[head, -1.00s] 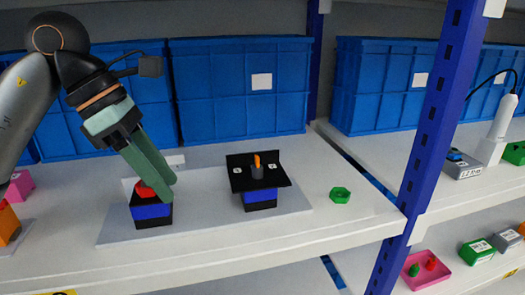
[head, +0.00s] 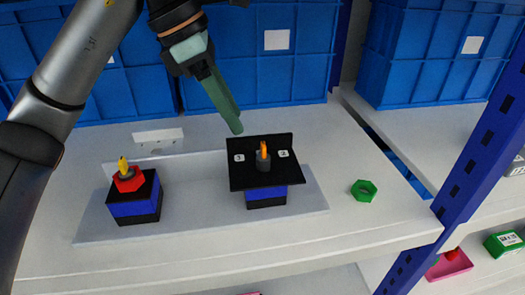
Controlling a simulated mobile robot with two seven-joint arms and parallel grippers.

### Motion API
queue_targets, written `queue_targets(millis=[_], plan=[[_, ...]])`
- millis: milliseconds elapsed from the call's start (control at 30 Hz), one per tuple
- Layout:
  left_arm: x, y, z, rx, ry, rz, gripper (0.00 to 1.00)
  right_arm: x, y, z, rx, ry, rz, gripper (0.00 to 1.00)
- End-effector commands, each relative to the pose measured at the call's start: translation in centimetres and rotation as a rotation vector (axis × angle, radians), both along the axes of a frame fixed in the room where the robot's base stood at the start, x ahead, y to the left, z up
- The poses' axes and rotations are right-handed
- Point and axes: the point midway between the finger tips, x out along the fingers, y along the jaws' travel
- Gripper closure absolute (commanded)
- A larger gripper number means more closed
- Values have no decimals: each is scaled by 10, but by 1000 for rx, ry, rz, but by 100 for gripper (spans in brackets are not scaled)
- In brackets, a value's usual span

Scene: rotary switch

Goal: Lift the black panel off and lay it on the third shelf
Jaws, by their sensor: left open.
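The black panel (head: 250,181) sits on top of a blue and black switch box (head: 267,197) in the middle of the shelf. My left gripper (head: 237,128) is above and just behind the panel's back edge, pointing down. It is open and holds nothing; its fingers overlap in this view. It appears apart from the panel. My right gripper is out of view. Which shelf counts as the third cannot be told.
A second switch box (head: 134,207) with a red nut (head: 129,180) and yellow pointer stands at left on the same grey base plate (head: 200,220). A green nut (head: 364,190) lies at right. Blue crates (head: 262,75) stand behind. A blue post (head: 480,165) rises at right.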

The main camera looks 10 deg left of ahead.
Motion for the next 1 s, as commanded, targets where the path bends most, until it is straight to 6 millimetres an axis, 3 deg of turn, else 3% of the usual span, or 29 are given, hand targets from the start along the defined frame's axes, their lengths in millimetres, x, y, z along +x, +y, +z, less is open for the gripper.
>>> queue_targets(millis=[100, 400, 700, 933, 1000], plan=[[6, -16, 1, -1, 0, -1, 55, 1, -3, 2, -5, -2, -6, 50], [12, -34, 0, 0, 1, -1, 55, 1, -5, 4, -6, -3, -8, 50], [18, -48, -44, 0, 2, -1, 55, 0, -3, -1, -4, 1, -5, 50], [19, -50, -47, -1, 0, 0, 55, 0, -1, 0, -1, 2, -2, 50], [19, -50, -46, -1, 0, 0, 60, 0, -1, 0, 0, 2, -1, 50]])
